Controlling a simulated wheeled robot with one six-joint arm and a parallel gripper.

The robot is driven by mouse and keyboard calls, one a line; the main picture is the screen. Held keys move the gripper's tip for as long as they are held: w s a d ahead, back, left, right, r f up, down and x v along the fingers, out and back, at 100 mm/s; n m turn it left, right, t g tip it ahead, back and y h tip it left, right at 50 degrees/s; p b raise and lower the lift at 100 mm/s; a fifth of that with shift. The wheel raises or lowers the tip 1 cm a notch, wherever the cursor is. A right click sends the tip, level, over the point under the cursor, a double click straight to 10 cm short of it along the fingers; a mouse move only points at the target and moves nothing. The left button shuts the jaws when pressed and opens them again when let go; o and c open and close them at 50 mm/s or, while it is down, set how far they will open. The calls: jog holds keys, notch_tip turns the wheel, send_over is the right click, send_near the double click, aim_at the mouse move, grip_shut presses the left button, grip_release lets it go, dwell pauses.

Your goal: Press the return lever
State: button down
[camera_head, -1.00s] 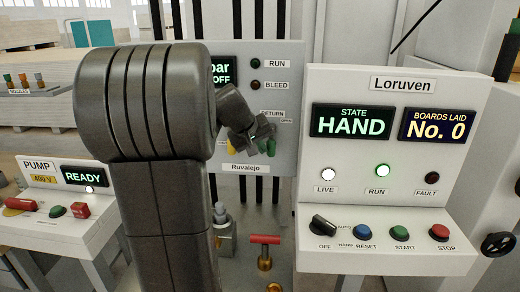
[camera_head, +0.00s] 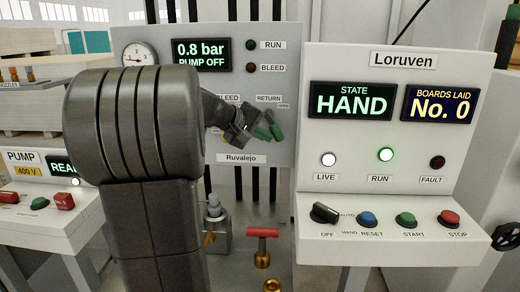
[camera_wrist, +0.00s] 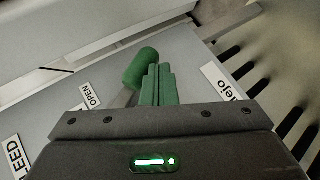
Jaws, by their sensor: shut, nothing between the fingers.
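The return lever is on the grey Ruvalejo panel (camera_head: 255,145), under the RETURN label, with an OPEN mark beside it. Its green round handle (camera_head: 276,131) also shows in the wrist view (camera_wrist: 141,67), with a grey stem partly hidden by my gripper. My gripper (camera_head: 262,131) is shut and empty; its green fingers also show in the wrist view (camera_wrist: 158,84). The fingertips are right beside the handle, not around it. I cannot tell whether they touch it.
A BLEED label stands left of RETURN, and its control is mostly hidden by my wrist. The panel display (camera_head: 201,53) reads 0.8 bar, PUMP OFF. A Loruven console (camera_head: 397,145) stands close on the right, showing HAND. A red T-handle (camera_head: 262,233) stands below.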

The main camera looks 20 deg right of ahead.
aim_at(280, 131)
jog(key=h+b, duration=0.1)
jog(key=b, duration=0.1)
jog(key=d+f+n+h+b, duration=0.1)
jog(key=h+b, duration=0.1)
jog(key=b, duration=0.1)
jog(key=shift+s+d+g, duration=0.15)
jog(key=shift+s+g, duration=0.2)
jog(key=shift+g, duration=0.05)
jog(key=n+h+b, duration=0.1)
jog(key=h+b, duration=0.1)
jog(key=b, duration=0.1)
jog(key=d+r+n+h+b, duration=0.1)
jog(key=b, duration=0.2)
jog(key=s+d+n+h+b, duration=0.1)
jog(key=h+b, duration=0.1)
jog(key=shift+d+r+n+t+h+b, duration=0.1)
jog(key=shift+r+n+t+h+b, duration=0.2)
jog(key=shift+n+b, duration=0.1)
jog(key=shift+s+d+r+b, duration=0.1)
jog(key=shift+r+b, duration=0.2)
jog(key=shift+b, duration=0.15)
jog(key=shift+d+r, duration=0.1)
